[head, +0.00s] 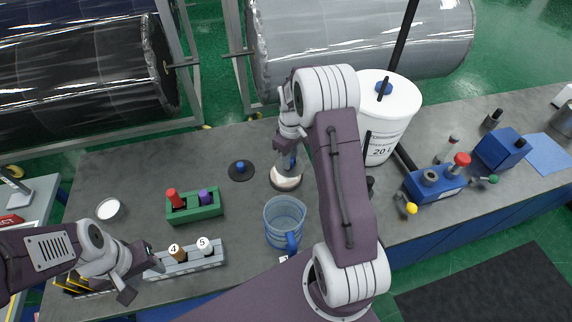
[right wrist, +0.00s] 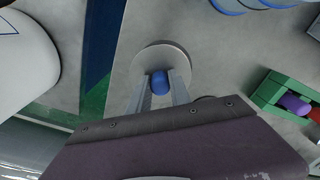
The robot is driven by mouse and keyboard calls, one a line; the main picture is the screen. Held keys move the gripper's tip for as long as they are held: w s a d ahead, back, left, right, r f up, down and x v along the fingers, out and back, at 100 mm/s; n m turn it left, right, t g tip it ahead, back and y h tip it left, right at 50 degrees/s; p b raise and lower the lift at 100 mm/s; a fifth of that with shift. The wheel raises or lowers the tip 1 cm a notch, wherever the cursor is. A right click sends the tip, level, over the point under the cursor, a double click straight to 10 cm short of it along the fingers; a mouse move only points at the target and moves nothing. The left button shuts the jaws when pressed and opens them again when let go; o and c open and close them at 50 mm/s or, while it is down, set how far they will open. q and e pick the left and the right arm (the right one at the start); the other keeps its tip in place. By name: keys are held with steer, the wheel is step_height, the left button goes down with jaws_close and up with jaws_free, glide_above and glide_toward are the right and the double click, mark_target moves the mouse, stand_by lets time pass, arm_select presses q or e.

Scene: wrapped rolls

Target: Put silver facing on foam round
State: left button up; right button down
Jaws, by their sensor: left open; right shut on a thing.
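My right gripper (head: 288,160) points down over the bench and is shut on the blue knob (right wrist: 160,82) of a round grey disc, which looks like the silver facing (right wrist: 150,56). In the head view, a pale round with a grey rim (head: 286,180) shows directly below the fingers. I cannot tell whether a foam round lies under the disc or whether they touch. Another white round (head: 108,209) sits at the left of the bench. My left gripper (head: 139,272) is open and empty, low at the left beside the grey rack.
A dark disc with a blue knob (head: 241,171) lies left of my right gripper. Nearby are a green rack (head: 195,208), a grey rack (head: 190,262) with numbered bottles, a blue clear jug (head: 284,220) and a white bucket (head: 388,110). Blue devices (head: 435,187) stand at right.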

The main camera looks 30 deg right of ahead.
steer(key=shift+w+a+f, duration=0.4)
steer(key=shift+w+a, duration=0.1)
steer(key=shift+w, duration=0.1)
step_height(320, 180, down, 4)
steer(key=shift+r+p, duration=0.1)
steer(key=shift+p, duration=0.45)
steer(key=shift+f, duration=0.25)
steer(key=c, duration=1.2)
jaws_free()
